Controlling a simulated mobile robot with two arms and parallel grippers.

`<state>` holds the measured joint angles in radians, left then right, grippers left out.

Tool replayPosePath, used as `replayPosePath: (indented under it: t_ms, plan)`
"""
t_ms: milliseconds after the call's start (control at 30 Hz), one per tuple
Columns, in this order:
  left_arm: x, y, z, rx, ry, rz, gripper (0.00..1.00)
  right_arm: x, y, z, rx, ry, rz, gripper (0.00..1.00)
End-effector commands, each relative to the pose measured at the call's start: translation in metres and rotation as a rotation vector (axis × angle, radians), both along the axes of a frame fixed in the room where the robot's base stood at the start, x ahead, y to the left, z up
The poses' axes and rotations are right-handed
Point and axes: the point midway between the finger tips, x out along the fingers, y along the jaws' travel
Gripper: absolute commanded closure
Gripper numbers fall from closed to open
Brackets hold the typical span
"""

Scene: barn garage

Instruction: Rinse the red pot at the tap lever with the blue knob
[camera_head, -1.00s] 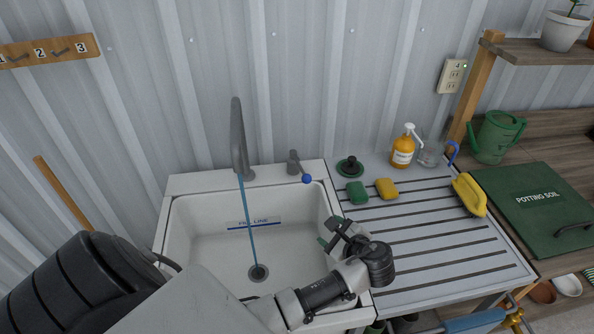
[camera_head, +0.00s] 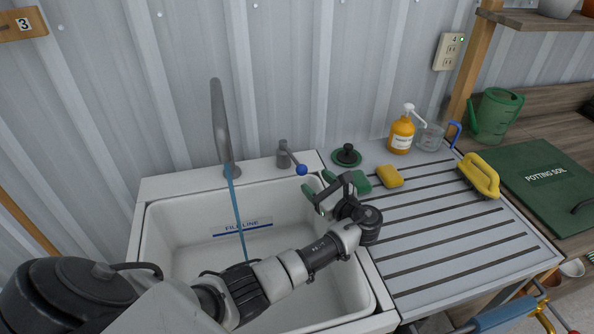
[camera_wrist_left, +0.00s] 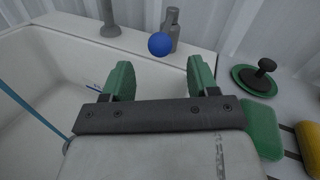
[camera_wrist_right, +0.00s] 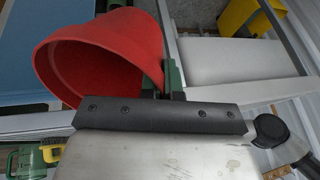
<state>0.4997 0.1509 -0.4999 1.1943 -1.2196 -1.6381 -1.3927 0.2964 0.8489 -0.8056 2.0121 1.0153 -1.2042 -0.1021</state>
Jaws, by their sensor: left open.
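The tap lever (camera_head: 291,155) with its blue knob (camera_head: 302,169) stands on the sink's back rim, right of the grey spout (camera_head: 221,125). A blue water stream (camera_head: 237,215) falls from the spout into the white sink (camera_head: 140,240). My left gripper (camera_head: 332,190) is open and empty, just in front and right of the knob. In the left wrist view the knob (camera_wrist_left: 159,43) appears between and beyond the fingertips. The red pot (camera_wrist_right: 105,55) shows only in the right wrist view, tilted, its wall pinched between my right gripper's fingers (camera_wrist_right: 170,75). The inner finger is mostly hidden.
Beside the sink is a ribbed drainboard (camera_head: 440,235). On it are a black-handled plug (camera_head: 346,156), a green sponge (camera_head: 361,183), a yellow sponge (camera_head: 390,177), an orange soap bottle (camera_head: 401,134), a glass jar (camera_head: 430,137) and a yellow brush (camera_head: 480,176).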

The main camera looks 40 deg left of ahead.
Motion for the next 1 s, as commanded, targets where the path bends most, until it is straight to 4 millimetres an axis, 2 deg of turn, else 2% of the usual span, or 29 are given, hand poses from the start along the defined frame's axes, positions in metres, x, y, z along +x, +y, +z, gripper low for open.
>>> replayPosePath:
  t_ms: [33,200,400,600,833,1000]
  plan:
    - [0.004,0.012,-0.004,0.003,-0.003,0.003,0.41,0.0,0.0,-0.009,0.0,0.0,0.0,1.0]
    - [0.015,0.044,-0.004,0.001,-0.002,0.001,0.41,0.0,0.0,-0.024,0.0,0.0,0.0,1.0]
    - [0.024,0.07,-0.003,0.0,-0.002,0.001,0.41,0.0,0.0,-0.037,0.0,0.0,0.0,1.0]
    - [0.027,0.08,-0.001,-0.001,-0.001,0.0,0.41,0.0,0.0,-0.039,0.0,0.0,0.0,1.0]
    - [0.027,0.08,0.0,-0.001,-0.001,0.0,0.41,0.0,0.0,-0.039,0.0,0.0,0.0,1.0]
    - [0.027,0.08,0.0,-0.001,-0.001,0.0,0.65,0.0,0.0,-0.039,0.0,0.0,0.0,1.0]
